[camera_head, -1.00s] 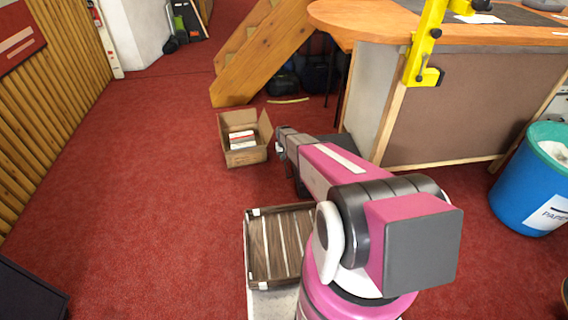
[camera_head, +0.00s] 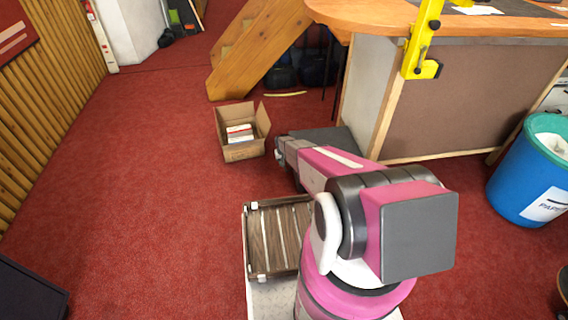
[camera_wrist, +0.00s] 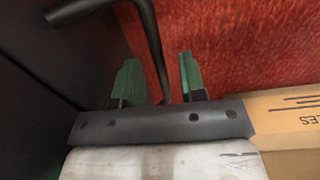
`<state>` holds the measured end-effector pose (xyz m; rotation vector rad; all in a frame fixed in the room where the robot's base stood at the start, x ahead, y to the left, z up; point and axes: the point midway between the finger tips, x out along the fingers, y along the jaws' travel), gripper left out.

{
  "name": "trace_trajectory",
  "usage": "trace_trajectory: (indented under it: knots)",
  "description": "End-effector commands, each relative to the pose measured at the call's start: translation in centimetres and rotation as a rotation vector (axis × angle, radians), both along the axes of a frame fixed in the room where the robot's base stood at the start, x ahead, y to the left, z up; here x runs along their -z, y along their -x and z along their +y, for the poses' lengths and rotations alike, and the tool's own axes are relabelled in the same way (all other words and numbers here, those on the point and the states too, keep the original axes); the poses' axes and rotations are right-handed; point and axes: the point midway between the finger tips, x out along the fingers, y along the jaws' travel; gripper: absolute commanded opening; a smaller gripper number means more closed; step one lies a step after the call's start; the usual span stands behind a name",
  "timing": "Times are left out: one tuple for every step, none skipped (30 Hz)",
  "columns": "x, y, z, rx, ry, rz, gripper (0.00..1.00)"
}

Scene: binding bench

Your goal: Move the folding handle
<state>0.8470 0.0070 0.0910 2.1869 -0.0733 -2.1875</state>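A bent black tube, which looks like the folding handle (camera_wrist: 150,38), runs down from the top of the wrist view into the space between my fingers. In the head view my arm hides the fingers and the handle. A dark grey flat surface (camera_head: 343,139) shows just behind the arm's far end.
An open cardboard box (camera_head: 240,152) with white items stands left of the arm's end. A wooden slatted crate (camera_head: 249,240) is beside my arm's base. The wooden-topped counter (camera_head: 470,110) stands close behind at right, with a blue bin (camera_head: 515,205).

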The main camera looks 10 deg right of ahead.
Motion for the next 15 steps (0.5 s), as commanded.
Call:
trace_trajectory:
  knots:
    - [0.16, -0.02, -0.01, 0.000, 0.000, 0.000, 0.38]
    - [0.18, 0.00, -0.02, 0.000, 0.000, 0.000, 0.38]
    - [0.18, 0.01, -0.02, 0.000, 0.000, 0.000, 0.38]
    - [0.16, 0.02, -0.02, 0.000, 0.000, 0.000, 0.38]
    - [0.15, 0.02, -0.02, 0.000, 0.000, 0.000, 0.38]
    - [0.15, 0.02, -0.02, 0.000, 0.000, 0.000, 0.38]
    - [0.15, 0.02, -0.02, 0.000, 0.000, 0.000, 0.38]
    - [0.15, 0.02, -0.02, 0.000, 0.000, 0.000, 0.31]
    - [0.15, 0.02, -0.02, 0.000, 0.000, 0.000, 0.18]
    - [0.15, 0.03, -0.02, 0.000, 0.000, 0.000, 0.09]
    - [0.14, 0.03, -0.02, 0.000, 0.000, 0.000, 0.00]
    - [0.14, 0.03, -0.02, 0.000, 0.000, 0.000, 0.00]
    - [0.14, 0.03, -0.02, 0.000, 0.000, 0.000, 0.00]
    - [0.14, 0.03, -0.02, 0.000, 0.000, 0.000, 0.00]
    - [0.14, 0.03, -0.02, 0.000, 0.000, 0.000, 0.00]
